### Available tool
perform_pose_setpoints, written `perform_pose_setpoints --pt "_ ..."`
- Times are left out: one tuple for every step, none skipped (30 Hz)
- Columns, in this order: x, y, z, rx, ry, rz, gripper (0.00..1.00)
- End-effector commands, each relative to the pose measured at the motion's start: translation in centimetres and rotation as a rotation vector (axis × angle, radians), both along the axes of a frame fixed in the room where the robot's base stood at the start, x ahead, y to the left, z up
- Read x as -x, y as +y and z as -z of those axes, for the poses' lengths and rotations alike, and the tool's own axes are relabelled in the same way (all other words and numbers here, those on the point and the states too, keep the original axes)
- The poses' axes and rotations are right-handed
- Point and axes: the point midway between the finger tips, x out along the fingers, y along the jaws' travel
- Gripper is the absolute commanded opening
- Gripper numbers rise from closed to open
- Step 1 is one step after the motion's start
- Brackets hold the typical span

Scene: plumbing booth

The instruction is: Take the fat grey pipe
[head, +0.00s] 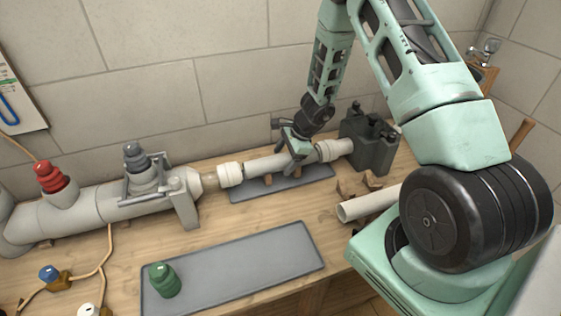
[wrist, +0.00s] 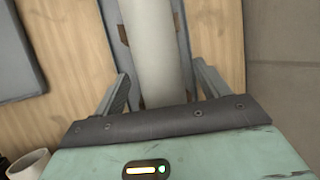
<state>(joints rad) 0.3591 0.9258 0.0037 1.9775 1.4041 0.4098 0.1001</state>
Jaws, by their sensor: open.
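A light grey pipe (head: 264,164) lies level between two white collars, over a dark grey mat (head: 307,189) with small wooden blocks under it. My gripper (head: 293,152) is over this pipe, near its right part. In the wrist view, the pipe (wrist: 158,50) runs between the two spread fingers of my gripper (wrist: 161,90). A finger stands on each side of it, with gaps showing. A second, paler pipe (head: 368,204) lies loose on the bench at right, partly hidden by my arm. Its open end (wrist: 28,164) shows in the wrist view.
A thick grey pipe assembly (head: 90,212) with a red-capped valve (head: 50,178) stands at left. A dark grey block (head: 372,152) stands at the right end. A front tray (head: 240,262) holds a green fitting (head: 164,281). The wall is close behind.

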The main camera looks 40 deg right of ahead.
Motion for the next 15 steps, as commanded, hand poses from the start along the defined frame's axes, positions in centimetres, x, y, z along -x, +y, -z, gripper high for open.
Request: perform_pose_setpoints --pt "-0.09 0.17 0.44 0.000 0.002 -0.001 0.74" --pt "-0.13 0.22 0.62 0.000 0.001 -0.002 0.74" --pt "-0.19 0.26 0.75 0.001 0.001 0.000 0.74" --pt "-0.22 0.28 0.81 0.001 0.000 0.000 0.74" --pt "-0.24 0.28 0.83 0.001 0.000 0.000 0.74" --pt "-0.25 0.28 0.83 0.001 0.000 0.000 0.74" --pt "-0.26 0.29 0.82 0.001 0.000 0.000 0.74" --pt "-0.25 0.29 0.82 0.000 0.000 -0.001 0.74" --pt "-0.25 0.29 0.82 0.000 0.000 -0.001 0.74" --pt "-0.25 0.30 0.81 0.000 0.000 -0.001 0.72" --pt "-0.25 0.30 0.81 0.000 0.000 -0.001 0.63" --pt "-0.24 0.29 0.80 0.000 0.000 -0.001 0.52" --pt "-0.24 0.29 0.80 0.000 0.000 -0.001 0.44" --pt "-0.24 0.29 0.80 0.000 0.000 -0.001 0.35" --pt "-0.24 0.29 0.80 0.000 0.000 -0.001 0.24"
